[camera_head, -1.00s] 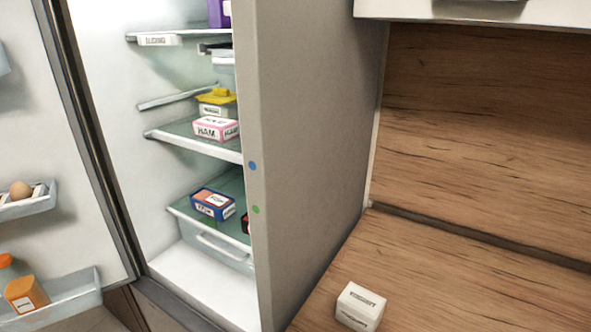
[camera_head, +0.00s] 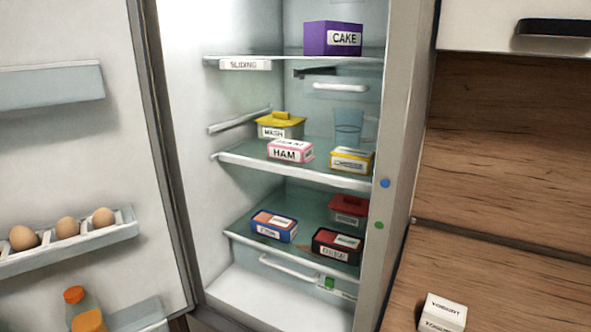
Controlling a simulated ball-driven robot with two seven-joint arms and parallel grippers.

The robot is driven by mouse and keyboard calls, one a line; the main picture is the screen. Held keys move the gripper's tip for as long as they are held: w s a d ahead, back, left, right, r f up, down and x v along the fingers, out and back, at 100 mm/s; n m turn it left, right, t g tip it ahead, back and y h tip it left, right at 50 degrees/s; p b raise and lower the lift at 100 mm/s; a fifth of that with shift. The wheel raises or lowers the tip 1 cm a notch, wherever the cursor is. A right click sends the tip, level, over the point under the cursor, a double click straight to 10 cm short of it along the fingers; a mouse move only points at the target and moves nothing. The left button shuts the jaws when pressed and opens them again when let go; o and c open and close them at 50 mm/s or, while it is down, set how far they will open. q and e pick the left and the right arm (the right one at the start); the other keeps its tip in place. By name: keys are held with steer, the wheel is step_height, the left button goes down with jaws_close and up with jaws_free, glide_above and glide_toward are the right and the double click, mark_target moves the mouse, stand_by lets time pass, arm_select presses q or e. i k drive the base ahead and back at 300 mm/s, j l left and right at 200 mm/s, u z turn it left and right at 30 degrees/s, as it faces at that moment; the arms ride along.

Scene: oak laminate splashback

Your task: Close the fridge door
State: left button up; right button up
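The fridge (camera_head: 397,120) stands open in the middle of the head view, with its lit inside facing me. Its door (camera_head: 60,150) is swung wide open on the left, with the inner side and its racks showing. The door's outer side and handle are hidden. Neither of my grippers shows in the head view.
Shelves hold a purple cake box (camera_head: 333,38), a ham box (camera_head: 290,151), a yellow-lidded tub (camera_head: 281,125) and other boxes. The door carries an egg rack (camera_head: 70,244) and a bottle (camera_head: 80,305). A white yogurt box (camera_head: 442,313) sits on the wooden counter (camera_head: 480,275).

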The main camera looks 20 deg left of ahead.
mark_target(80, 135)
steer(key=k+j+z, duration=0.15)
steer(key=j, duration=0.35)
steer(key=j+z, duration=0.15)
steer(key=j, duration=0.4)
steer(key=k+j+z, duration=0.2)
steer(key=j, duration=0.25)
steer(key=k+j+z, duration=0.15)
steer(key=j, duration=0.35)
steer(key=k+j+z, duration=0.15)
steer(key=j, duration=0.25)
steer(key=k+j+z, duration=0.15)
steer(key=k+j, duration=0.15)
steer(key=j, duration=0.15)
steer(key=k+j+z, duration=0.15)
steer(key=j, duration=0.25)
steer(key=k+j+z, duration=0.2)
steer(key=j, duration=0.3)
steer(key=k+j+z, duration=0.25)
steer(key=j, duration=0.25)
steer(key=k+j+z, duration=0.2)
steer(key=k+j, duration=0.15)
steer(key=j+z, duration=0.15)
steer(key=j, duration=0.95)
